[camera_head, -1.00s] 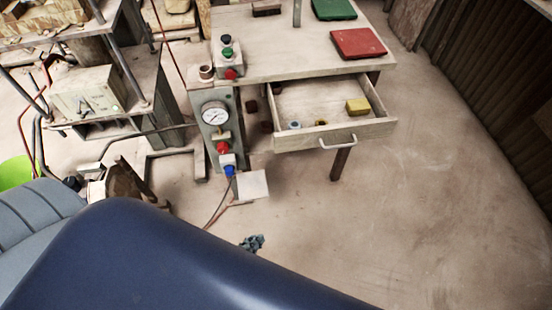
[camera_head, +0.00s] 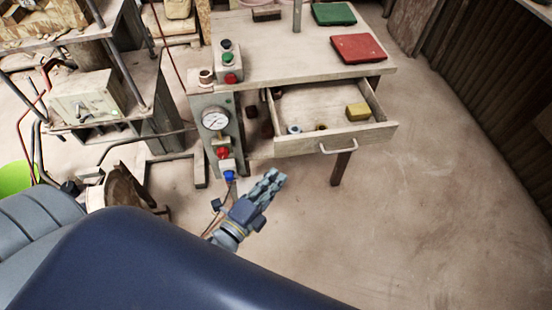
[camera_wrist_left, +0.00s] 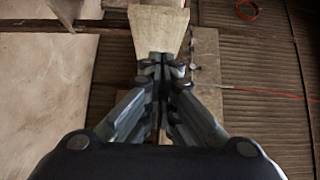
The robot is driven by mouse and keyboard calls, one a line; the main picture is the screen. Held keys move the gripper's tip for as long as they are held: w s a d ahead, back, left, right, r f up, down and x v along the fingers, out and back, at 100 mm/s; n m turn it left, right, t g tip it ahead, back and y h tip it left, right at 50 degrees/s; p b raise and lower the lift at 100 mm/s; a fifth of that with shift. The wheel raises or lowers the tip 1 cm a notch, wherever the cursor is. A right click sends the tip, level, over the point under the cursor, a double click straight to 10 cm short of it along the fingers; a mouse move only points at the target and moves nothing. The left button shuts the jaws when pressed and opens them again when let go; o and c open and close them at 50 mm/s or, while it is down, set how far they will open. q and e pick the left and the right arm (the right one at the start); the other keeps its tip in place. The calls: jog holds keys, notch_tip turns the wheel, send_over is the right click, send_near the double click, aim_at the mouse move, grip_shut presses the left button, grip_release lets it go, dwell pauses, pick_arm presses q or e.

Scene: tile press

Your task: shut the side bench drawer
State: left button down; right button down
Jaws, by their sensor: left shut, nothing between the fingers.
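The side bench drawer (camera_head: 375,133) is pulled open from under the bench top, with its pale wooden front and a light bar handle (camera_head: 338,147) facing out. Inside it lie a yellow block (camera_head: 358,111) and a few small pieces. My left gripper (camera_head: 279,176) is shut and empty, below and left of the drawer front and apart from the handle. In the left wrist view its fingers (camera_wrist_left: 160,62) meet in front of a pale wooden surface (camera_wrist_left: 158,25); I cannot tell which part that is. My right gripper is not in view.
The bench top (camera_head: 290,55) carries a red book-like item (camera_head: 358,48), a green one (camera_head: 334,13) and a button box (camera_head: 229,62). A panel with a gauge (camera_head: 214,118) and coloured knobs stands left of the drawer. The floor (camera_head: 440,200) at right is clear.

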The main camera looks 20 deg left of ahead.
aim_at(287, 148)
pick_arm(q)
jog(key=w, duration=0.1)
jog(key=w+a, duration=0.1)
jog(key=w, duration=0.1)
jog(key=w+p, duration=0.1)
jog(key=w, duration=0.1)
jog(key=shift+w+a, duration=0.25)
jog(key=shift+a, duration=0.15)
jog(key=w+a+b, duration=0.3)
jog(key=w+a, duration=0.3)
jog(key=w, duration=0.3)
jog(key=w+a+b, duration=0.3)
jog(key=w+a, duration=0.4)
jog(key=w, duration=0.2)
jog(key=shift+w, duration=0.4)
jog(key=shift+r, duration=0.15)
jog(key=shift+d, duration=0.1)
